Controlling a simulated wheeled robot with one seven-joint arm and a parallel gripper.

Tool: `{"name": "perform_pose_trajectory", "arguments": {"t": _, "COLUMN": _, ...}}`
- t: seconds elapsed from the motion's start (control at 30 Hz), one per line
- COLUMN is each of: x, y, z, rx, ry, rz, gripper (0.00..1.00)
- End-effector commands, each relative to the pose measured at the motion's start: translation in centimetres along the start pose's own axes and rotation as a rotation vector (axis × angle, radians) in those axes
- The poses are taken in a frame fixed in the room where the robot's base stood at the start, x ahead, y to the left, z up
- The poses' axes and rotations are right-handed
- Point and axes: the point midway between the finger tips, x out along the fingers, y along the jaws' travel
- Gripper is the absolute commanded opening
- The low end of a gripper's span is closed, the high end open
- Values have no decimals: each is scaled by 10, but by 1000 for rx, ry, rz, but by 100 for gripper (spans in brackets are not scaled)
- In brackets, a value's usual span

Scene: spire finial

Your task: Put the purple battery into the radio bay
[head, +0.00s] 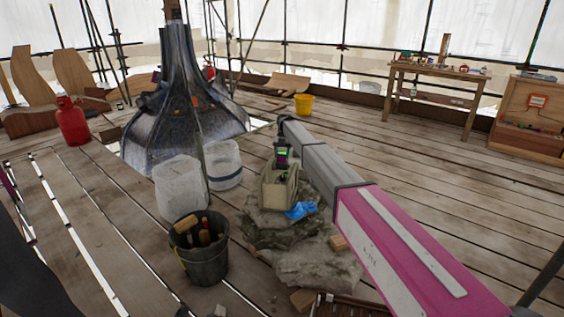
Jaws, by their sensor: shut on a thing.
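My gripper (281,143) points down near the middle of the head view, shut on the small purple battery (282,163). The battery is dark with a bright green patch near the jaws and looks upright. Directly below it is a beige box-shaped thing (279,192), which looks like the radio, standing on a pile of rough stone. The battery's lower end overlaps the box's top in this view. I cannot tell whether it is above the bay or partly in it. The bay opening is too small to make out.
A crumpled blue cloth (300,211) lies on the stone (310,262) beside the box. A dark tool bucket (202,250) and two whitish tubs (181,188) stand to the left. A workbench (437,83) is at the back right. The plank floor has open gaps at left.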

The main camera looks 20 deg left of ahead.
Motion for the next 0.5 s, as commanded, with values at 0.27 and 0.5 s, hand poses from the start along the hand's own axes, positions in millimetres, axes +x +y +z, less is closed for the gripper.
{"name": "perform_pose_trajectory", "arguments": {"t": 0.27, "x": 29, "y": 0, "z": 12, "rx": 0, "ry": 1, "rz": 0, "gripper": 6}}
{"name": "perform_pose_trajectory", "arguments": {"t": 0.5, "x": 29, "y": 0, "z": 12, "rx": 1, "ry": 0, "rz": 0, "gripper": 6}}
